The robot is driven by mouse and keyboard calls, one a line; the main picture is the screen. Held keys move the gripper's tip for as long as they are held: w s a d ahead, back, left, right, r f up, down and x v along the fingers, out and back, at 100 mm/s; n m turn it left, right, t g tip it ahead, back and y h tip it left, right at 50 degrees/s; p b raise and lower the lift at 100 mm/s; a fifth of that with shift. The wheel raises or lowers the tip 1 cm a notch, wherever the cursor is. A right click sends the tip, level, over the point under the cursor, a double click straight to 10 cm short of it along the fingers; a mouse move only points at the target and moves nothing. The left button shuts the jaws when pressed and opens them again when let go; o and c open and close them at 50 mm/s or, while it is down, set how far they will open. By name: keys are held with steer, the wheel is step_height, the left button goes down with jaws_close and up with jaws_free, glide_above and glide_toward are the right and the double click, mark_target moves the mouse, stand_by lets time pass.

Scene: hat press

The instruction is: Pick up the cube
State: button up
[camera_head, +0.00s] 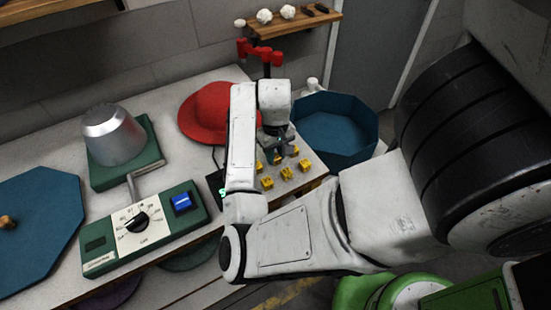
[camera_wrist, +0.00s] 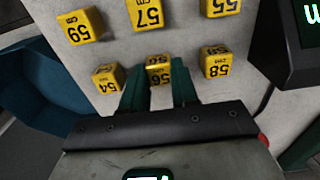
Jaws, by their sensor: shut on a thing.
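Several yellow cubes with black numbers stand in two rows on the pale tabletop. In the wrist view, my gripper (camera_wrist: 158,82) has its two dark green fingers on either side of the cube marked 56 (camera_wrist: 157,75), shut on it. That cube is level with its row, between cube 54 (camera_wrist: 107,78) and cube 58 (camera_wrist: 215,63); I cannot tell whether it is clear of the table. Cubes 59 (camera_wrist: 82,27), 57 (camera_wrist: 148,14) and 55 (camera_wrist: 219,6) form the other row. In the head view, my gripper (camera_head: 279,152) points down at the cubes, partly hiding the rear ones.
A blue octagonal bin (camera_head: 338,125) stands right of the cubes. A red hat (camera_head: 207,113) lies behind them on the left. A green control box (camera_head: 140,228) and a metal hat form (camera_head: 113,135) stand left. A dark display (camera_wrist: 290,45) is close right in the wrist view.

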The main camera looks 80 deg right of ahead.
jaws_close()
